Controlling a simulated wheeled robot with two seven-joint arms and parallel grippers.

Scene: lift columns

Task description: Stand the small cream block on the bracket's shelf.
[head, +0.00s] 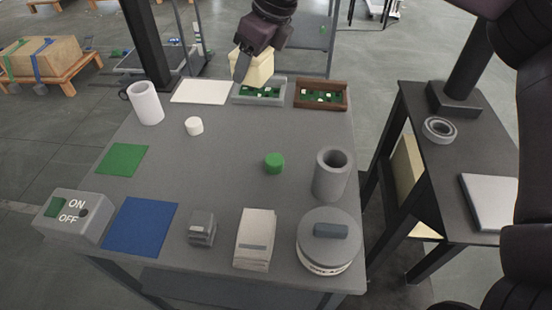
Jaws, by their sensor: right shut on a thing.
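The small cream block (260,71) is in my right gripper (254,60), above the far edge of the grey table. The gripper is shut on it and points downward, with a dark finger along the block's left side. Part of the block is hidden by the gripper. Block and gripper overlap the back of the grey tray (235,98) in the picture; I cannot tell the height between them. I cannot pick out the bracket or its shelf with certainty. My left gripper is not in view.
A brown tray (343,101) stands right of the grey one. A white cylinder (147,104), green cylinder (274,163) and grey tube (331,176) stand on the table (225,165). A dark post (146,40) rises behind left. The table's middle is mostly clear.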

